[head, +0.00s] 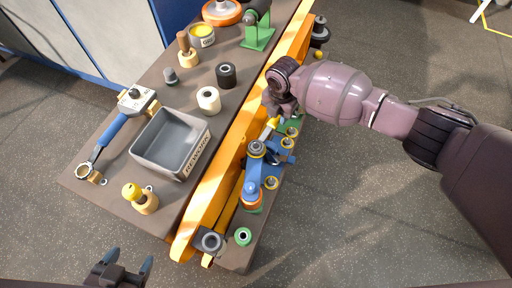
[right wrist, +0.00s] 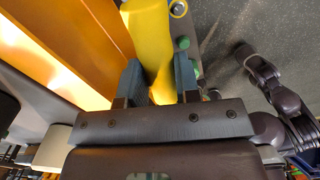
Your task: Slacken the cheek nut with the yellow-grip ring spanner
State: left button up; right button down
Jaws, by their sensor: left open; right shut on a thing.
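My right gripper (head: 274,108) is shut on the yellow grip (head: 272,123) of a spanner, beside the orange beam. In the right wrist view the yellow grip (right wrist: 148,40) passes between the two fingers (right wrist: 160,82). A short pale shank runs from the grip toward a blue linkage (head: 253,178) with several round nuts or bosses. The spanner's ring end is small and partly hidden; I cannot tell whether it is around a nut, nor which is the cheek nut. My left gripper (head: 128,264) is open and empty at the bottom left, clear of the bench.
Open floor lies to the right.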

jog(key=shift+w+a+n, duration=0.3)
jog(key=shift+a+n, duration=0.1)
jog(key=shift+a, duration=0.05)
jog(key=shift+w+a+n, duration=0.4)
jog(key=shift+a+n, duration=0.45)
jog(key=shift+n, duration=0.05)
pick_arm(q)
jog(key=shift+w, duration=0.1)
